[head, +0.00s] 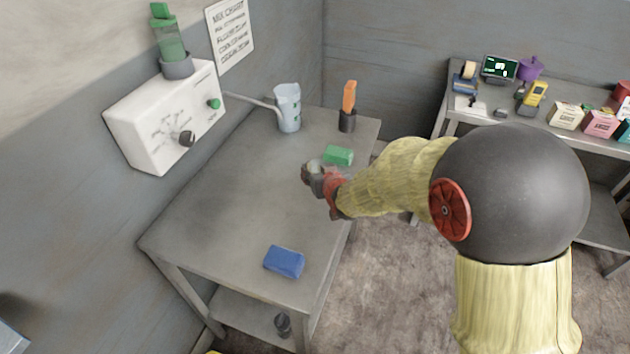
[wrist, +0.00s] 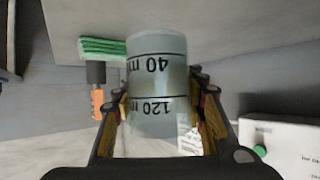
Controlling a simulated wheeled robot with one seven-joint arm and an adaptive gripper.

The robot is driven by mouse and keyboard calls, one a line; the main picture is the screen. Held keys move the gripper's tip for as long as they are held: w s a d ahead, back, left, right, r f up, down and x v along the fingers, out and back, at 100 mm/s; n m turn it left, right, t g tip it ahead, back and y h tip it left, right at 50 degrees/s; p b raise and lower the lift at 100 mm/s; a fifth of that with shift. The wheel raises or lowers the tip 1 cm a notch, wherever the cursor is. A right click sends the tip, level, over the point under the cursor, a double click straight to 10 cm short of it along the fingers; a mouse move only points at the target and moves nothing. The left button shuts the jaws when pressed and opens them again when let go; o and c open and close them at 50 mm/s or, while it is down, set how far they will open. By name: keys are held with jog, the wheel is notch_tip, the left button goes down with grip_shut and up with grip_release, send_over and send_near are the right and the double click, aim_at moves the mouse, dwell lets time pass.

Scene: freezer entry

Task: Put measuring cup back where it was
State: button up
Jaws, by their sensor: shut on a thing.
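The measuring cup (wrist: 157,68) is a clear, pale cylinder with black volume marks, and it fills the middle of the wrist view. My gripper (wrist: 160,100) is shut on it, with a finger on each side. In the head view, my gripper (head: 320,180) is over the right side of the grey metal table (head: 215,195), near the green sponge-like block (head: 338,155). Only a little of the cup (head: 314,166) shows there, partly hidden by my gripper. I cannot tell whether the cup touches the tabletop.
A clear jug (head: 288,108) stands at the table's back under a spout from the white wall dispenser (head: 165,118). A blue block (head: 284,261) lies near the front. The table's left and middle are clear.

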aim_at(315, 170)
jog(key=w+f, duration=0.2)
jog(key=shift+w+a+f+b, duration=0.1)
jog(key=shift+w+f+b, duration=0.05)
jog(key=shift+f+b, duration=0.15)
notch_tip(315, 170, down, 3)
jog(key=shift+w+f+b, duration=0.1)
jog(key=shift+f+b, duration=0.1)
jog(key=shift+b, duration=0.3)
jog(key=shift+r, duration=0.1)
jog(key=o, duration=0.8)
jog(key=shift+f, duration=0.25)
jog(key=o, duration=0.6)
jog(key=shift+r, duration=0.15)
